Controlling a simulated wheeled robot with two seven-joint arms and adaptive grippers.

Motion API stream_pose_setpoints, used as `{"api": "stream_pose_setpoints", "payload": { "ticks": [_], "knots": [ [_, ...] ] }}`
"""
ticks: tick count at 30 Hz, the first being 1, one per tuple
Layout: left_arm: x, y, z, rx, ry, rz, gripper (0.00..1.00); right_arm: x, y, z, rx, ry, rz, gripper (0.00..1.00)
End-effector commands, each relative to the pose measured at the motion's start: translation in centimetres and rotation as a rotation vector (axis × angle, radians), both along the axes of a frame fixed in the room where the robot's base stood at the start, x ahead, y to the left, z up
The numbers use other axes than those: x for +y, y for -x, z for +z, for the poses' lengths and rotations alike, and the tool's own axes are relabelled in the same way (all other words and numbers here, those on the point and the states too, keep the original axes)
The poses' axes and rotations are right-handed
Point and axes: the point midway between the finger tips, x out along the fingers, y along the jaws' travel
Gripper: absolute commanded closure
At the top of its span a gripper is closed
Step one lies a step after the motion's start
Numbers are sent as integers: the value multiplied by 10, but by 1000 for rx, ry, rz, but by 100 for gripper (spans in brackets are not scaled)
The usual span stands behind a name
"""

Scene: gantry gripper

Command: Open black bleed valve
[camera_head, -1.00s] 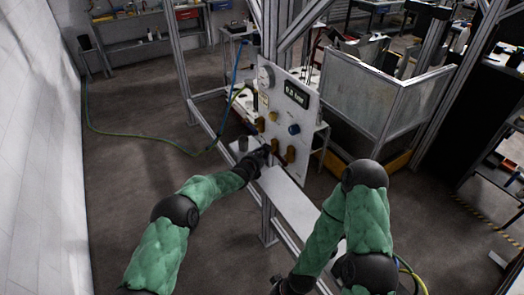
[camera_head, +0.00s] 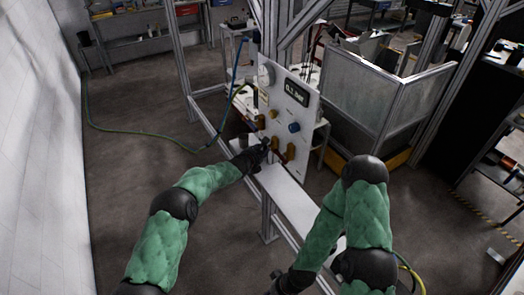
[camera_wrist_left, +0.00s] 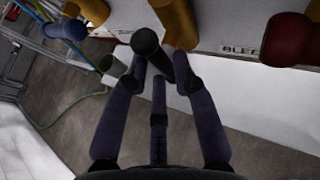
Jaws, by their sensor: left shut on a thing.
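The black bleed valve handle (camera_wrist_left: 146,42) is a dark, round-ended cylinder in front of the white panel (camera_head: 307,130), beside the partly hidden BLEED label (camera_wrist_left: 238,49). My left gripper (camera_wrist_left: 160,72) is shut on this handle, with one finger on each side of it. In the head view my left gripper (camera_head: 263,152) is at the lower left of the panel, and the handle is hard to make out there. My right gripper (camera_head: 280,284) is low at the bottom edge, away from the panel, and its fingers are not clear.
A white shelf (camera_head: 287,192) runs below. Metal posts (camera_head: 184,75) frame the station.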

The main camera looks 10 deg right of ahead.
Motion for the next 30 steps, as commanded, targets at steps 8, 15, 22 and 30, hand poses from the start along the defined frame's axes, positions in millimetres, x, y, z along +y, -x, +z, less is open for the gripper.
{"api": "stream_pose_setpoints", "payload": {
  "ticks": [8,15,22,30],
  "knots": [
    [-1,0,0,0,2,-1,47,0,0,0,0,0,0,60],
    [0,0,0,-1,1,0,47,0,0,0,0,0,0,60],
    [5,7,5,-1,2,0,47,0,0,0,0,0,0,60],
    [21,27,16,-1,2,0,47,0,0,0,0,0,0,60]
  ]
}}
